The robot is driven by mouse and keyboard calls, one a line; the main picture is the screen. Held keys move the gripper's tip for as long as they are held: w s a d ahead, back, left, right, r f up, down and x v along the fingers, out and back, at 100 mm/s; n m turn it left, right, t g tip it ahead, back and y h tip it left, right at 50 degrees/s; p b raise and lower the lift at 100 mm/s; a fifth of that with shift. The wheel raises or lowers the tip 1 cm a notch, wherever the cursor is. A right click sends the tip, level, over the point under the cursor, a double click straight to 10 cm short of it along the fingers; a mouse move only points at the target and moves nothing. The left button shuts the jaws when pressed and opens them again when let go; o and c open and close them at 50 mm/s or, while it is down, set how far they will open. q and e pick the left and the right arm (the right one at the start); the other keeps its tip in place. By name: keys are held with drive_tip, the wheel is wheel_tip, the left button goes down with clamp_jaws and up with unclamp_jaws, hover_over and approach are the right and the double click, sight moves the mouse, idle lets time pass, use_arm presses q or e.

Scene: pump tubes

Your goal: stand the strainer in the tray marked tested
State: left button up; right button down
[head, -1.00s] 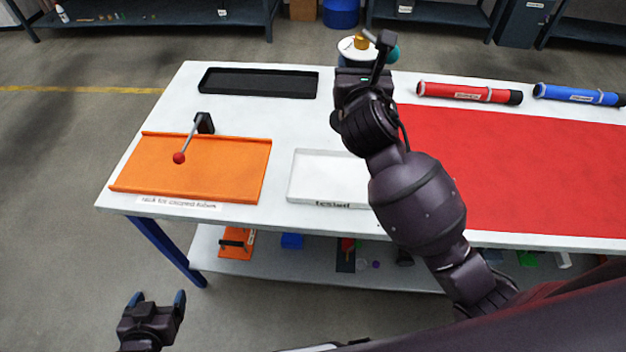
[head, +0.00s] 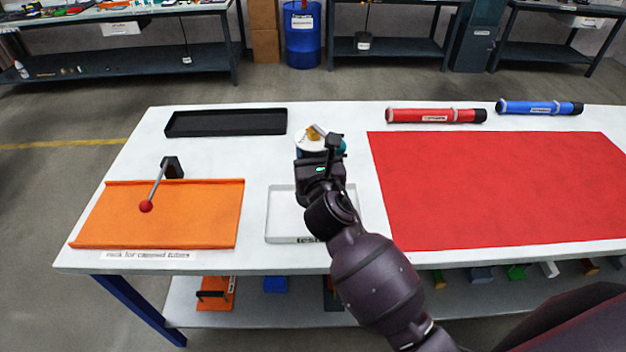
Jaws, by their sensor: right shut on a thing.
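The strainer (head: 306,144) shows as a pale round body with a gold fitting on top and bits of blue and teal at its sides. My right gripper (head: 322,155) is shut on it and hides much of it. In the picture the strainer appears just beyond the back edge of the white tray marked tested (head: 281,213); its height above the table is hard to judge. The tray's right part is hidden by my right arm, and its visible left part is empty. My left gripper is out of view.
An orange rack for capped tubes (head: 180,220) with a red-knobbed lever (head: 146,206) is at left. A black tray (head: 226,123) lies behind. A red mat (head: 490,190) covers the right side, with red (head: 430,115) and blue (head: 535,107) tubes behind it.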

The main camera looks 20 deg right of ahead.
wheel_tip(320, 180, down, 7)
drive_tip(key=shift+r+b, duration=0.15)
drive_tip(key=shift+b, duration=1.1)
drive_tip(key=shift+r, duration=0.15)
drive_tip(key=shift+f, duration=0.2)
drive_tip(key=c, duration=0.7)
unclamp_jaws()
drive_tip(key=shift+o, duration=1.2)
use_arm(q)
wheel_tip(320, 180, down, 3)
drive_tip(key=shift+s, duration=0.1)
